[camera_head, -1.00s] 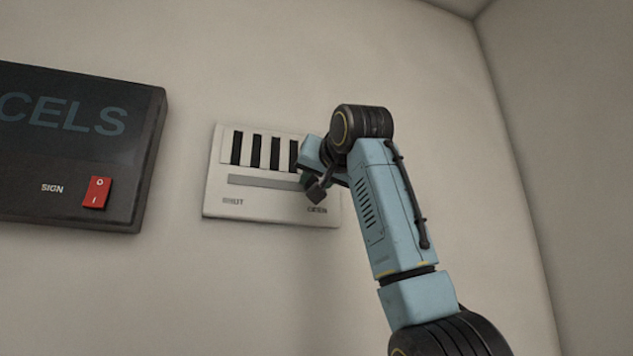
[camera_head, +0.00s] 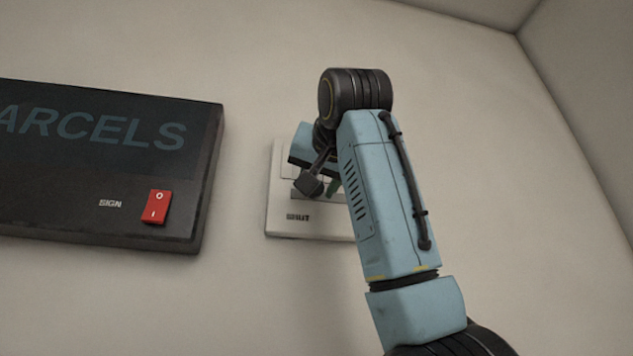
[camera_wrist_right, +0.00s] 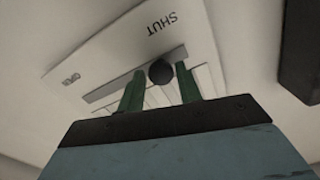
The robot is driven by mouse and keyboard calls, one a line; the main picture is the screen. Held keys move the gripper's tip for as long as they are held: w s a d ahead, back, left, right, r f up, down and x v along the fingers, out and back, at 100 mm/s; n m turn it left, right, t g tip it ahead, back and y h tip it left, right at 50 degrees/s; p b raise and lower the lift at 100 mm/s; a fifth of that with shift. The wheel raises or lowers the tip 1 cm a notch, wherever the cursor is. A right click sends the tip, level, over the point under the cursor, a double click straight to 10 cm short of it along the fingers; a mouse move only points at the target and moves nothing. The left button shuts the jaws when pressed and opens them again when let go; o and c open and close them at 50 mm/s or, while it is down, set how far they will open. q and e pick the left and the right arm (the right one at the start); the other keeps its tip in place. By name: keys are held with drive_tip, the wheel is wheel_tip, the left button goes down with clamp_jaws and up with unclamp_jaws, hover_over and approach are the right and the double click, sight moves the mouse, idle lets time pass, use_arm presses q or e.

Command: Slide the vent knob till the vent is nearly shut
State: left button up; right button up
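The vent (camera_head: 280,217) is a pale plate on the wall, partly covered by my right arm in the head view. In the right wrist view the vent plate (camera_wrist_right: 105,50) bears the words SHUT and OPEN. Its round dark knob (camera_wrist_right: 160,72) sits on the slider track, toward the SHUT end. The slats show mostly pale there, with thin lines between. My left gripper is not in view.
A dark PARCELS sign box (camera_head: 90,160) with a red switch (camera_head: 157,206) is on the wall to the left of the vent, with a gap of bare wall between. A room corner is at the right.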

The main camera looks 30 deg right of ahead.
drive_tip(key=shift+o, duration=1.3)
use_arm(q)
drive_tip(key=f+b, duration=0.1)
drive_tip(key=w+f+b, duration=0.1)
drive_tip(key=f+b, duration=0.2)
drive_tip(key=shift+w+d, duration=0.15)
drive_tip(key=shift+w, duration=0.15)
use_arm(e)
drive_tip(key=v, duration=1.3)
drive_tip(key=shift+s, duration=0.15)
drive_tip(key=shift+a+r, duration=0.1)
